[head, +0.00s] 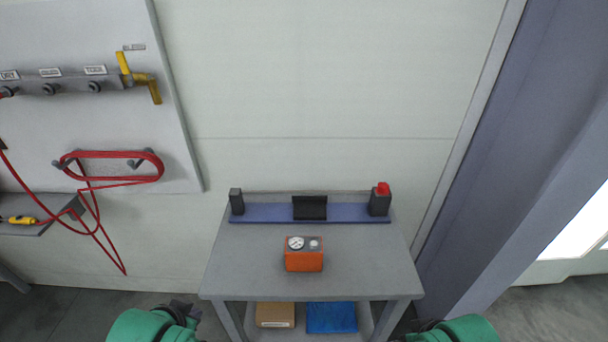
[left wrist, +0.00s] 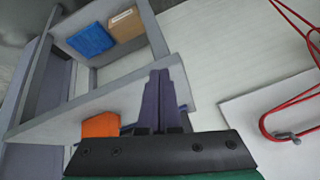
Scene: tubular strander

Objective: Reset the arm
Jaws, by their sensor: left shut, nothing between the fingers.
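My left arm comes in at the bottom left of the head view, with its dark gripper (head: 184,309) low in front of the wall, left of the grey table (head: 365,265). In the left wrist view the two dark fingers (left wrist: 160,76) are pressed together with nothing between them. My right arm shows only as a green and black link at the bottom right of the head view. Its fingers are out of the picture.
An orange gauge box (head: 304,261) stands on the table. A blue rail (head: 270,213) with dark holders runs along its back. A cardboard box (head: 275,315) and a blue packet (head: 331,317) lie on the lower shelf. A red hose (head: 112,154) hangs at left.

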